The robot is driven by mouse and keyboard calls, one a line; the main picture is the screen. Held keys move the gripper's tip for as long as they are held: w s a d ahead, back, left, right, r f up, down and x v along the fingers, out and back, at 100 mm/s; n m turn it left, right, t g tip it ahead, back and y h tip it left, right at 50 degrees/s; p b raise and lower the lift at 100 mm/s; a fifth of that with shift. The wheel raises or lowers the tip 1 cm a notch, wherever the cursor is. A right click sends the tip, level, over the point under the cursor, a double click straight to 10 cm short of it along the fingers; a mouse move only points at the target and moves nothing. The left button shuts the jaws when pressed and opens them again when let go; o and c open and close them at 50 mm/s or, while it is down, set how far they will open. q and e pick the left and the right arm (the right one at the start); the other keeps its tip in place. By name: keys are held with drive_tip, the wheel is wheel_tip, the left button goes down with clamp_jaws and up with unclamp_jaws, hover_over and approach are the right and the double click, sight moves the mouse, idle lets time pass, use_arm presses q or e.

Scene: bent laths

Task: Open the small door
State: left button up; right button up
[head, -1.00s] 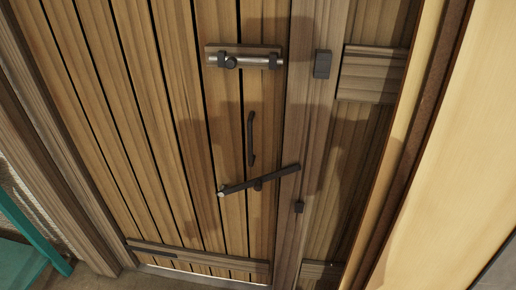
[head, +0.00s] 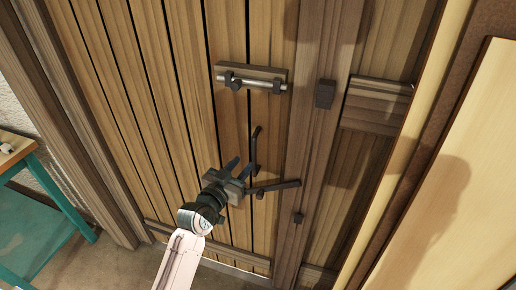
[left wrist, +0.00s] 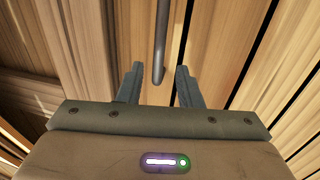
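The small plank door (head: 180,110) is shut. A dark upright pull handle (head: 254,148) is on it. Above is a slide bolt (head: 251,79) with a metal rod; it is apart from the dark block (head: 325,94) on the post. Below the handle, a dark swing bar (head: 278,187) slopes slightly up to the right, its end over the post, above a small block (head: 297,218). My left gripper (head: 238,167) is just left of the handle and hides the bar's left part. In the left wrist view the gripper (left wrist: 159,85) is open, the handle's end (left wrist: 159,75) between its fingertips. My right gripper is out of view.
A wooden post (head: 318,140) borders the door on the right, with a pale board (head: 440,180) further right. A teal-legged table (head: 35,205) stands at the lower left. The space before the upper door is clear.

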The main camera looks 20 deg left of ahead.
sight(253, 153)
use_arm(q)
drive_tip(key=p+x, duration=0.1)
drive_tip(key=x, duration=0.5)
drive_tip(key=shift+w+d+p, duration=0.15)
drive_tip(key=shift+d+p, duration=0.05)
drive_tip(key=shift+p, duration=0.1)
drive_tip(key=shift+w+d, duration=0.1)
drive_tip(key=shift+w, duration=0.45)
clamp_jaws()
